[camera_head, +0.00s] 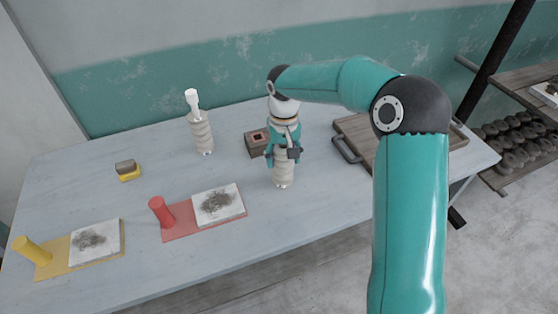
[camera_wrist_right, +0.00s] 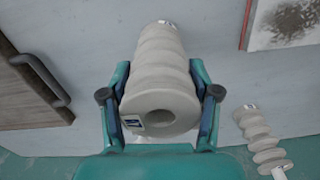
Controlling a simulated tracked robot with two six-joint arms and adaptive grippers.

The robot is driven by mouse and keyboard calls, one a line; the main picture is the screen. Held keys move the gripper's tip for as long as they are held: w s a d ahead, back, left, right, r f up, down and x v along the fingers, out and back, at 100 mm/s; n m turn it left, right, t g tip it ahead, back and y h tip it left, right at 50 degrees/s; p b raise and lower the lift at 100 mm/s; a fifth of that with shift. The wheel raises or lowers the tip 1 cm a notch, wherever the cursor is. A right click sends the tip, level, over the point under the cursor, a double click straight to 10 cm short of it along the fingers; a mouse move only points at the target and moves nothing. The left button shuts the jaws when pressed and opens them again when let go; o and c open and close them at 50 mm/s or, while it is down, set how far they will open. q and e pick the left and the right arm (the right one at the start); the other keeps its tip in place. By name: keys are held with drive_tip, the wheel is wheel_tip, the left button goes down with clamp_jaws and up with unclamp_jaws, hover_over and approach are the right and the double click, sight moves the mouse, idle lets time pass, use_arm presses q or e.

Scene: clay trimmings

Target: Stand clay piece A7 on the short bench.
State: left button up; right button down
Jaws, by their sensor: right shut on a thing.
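My right gripper (camera_head: 283,152) is shut around a pale ribbed clay piece (camera_head: 283,174). The piece is upright over the table, its lower end at or just above the surface; I cannot tell which. In the right wrist view the fingers (camera_wrist_right: 160,96) clasp both sides of this clay piece (camera_wrist_right: 158,65), with a hole in its near end and a small blue label, too small to read. A second ribbed clay piece (camera_head: 201,135) with a white spout-like top stands at the back; it also shows in the wrist view (camera_wrist_right: 260,138). Which is A7 is not legible.
A brown block with a square recess (camera_head: 256,143) stands just left of the gripper. A wooden tray (camera_head: 358,128) lies right. Red (camera_head: 182,233) and yellow (camera_head: 53,270) boards with posts lie in front. A low wooden bench or shelf (camera_head: 524,82) stands far right.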

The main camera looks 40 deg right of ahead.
drive_tip(key=shift+f, duration=0.45)
drive_tip(key=shift+c, duration=1.2)
unclamp_jaws()
drive_tip(key=shift+f, duration=0.1)
wheel_tip(320, 180, up, 12)
